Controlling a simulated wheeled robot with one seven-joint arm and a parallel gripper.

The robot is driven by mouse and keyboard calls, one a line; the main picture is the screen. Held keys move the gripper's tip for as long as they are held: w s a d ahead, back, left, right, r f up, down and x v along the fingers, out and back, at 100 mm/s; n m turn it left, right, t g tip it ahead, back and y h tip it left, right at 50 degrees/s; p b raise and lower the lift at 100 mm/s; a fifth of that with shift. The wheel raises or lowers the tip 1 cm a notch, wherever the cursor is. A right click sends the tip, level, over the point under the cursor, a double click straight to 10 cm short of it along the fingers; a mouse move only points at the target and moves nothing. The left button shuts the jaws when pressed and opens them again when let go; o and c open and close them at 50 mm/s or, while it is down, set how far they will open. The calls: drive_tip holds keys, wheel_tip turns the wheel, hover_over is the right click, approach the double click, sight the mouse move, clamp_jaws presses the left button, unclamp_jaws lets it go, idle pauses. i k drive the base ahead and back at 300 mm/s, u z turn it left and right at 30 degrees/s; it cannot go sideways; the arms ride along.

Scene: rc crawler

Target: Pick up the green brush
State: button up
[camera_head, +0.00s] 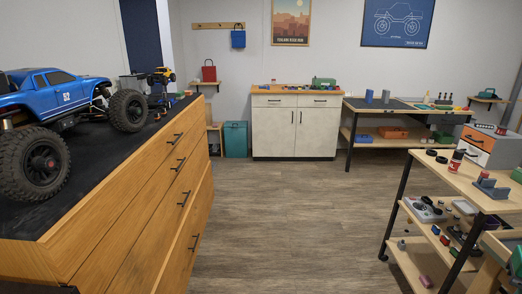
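I cannot make out a green brush for certain. Several green things show: a green case (323,83) on the back cabinet, a flat green item (443,107) on the back right workbench, and green objects cut off at the right edge, one on the right bench (517,174) and one lower down (516,262). They are too small or too cropped to tell whether any is a brush. My gripper is not in view.
A drawer cabinet (135,190) with a large blue truck (55,100) fills the left. A shelved bench (445,175) stands at right, a white cabinet (296,135) and a workbench (400,118) at the back. The wooden floor (290,220) between is clear.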

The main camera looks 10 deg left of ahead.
sight(181, 95)
drive_tip(key=u, duration=0.25)
drive_tip(key=i, duration=1.15)
drive_tip(key=u, duration=0.65)
drive_tip(key=i, duration=1.2)
drive_tip(key=u, duration=0.3)
